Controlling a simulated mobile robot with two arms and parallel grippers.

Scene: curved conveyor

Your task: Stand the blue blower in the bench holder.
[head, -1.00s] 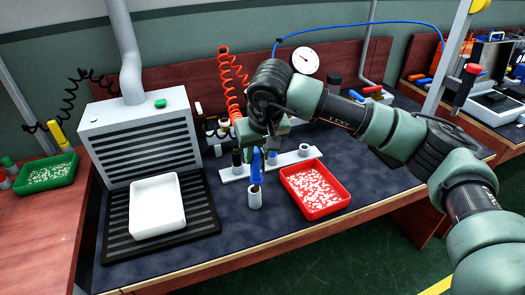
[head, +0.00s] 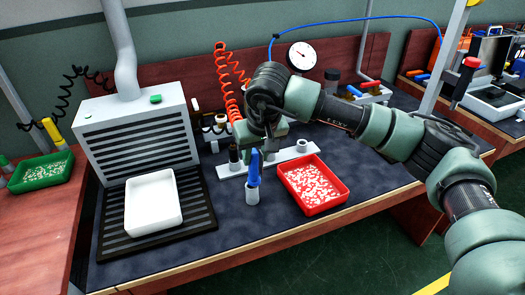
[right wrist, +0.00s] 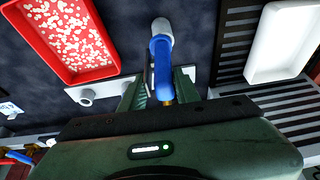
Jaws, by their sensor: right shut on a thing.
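The blue blower (head: 254,168) is upright in my right gripper (head: 261,150), which is shut on its upper part. My left gripper is out of view.
A red tray of white pieces (head: 342,201) stands close right of the holder. A white tray (head: 178,216) sits on a black grille at left. Bare mat lies in front.

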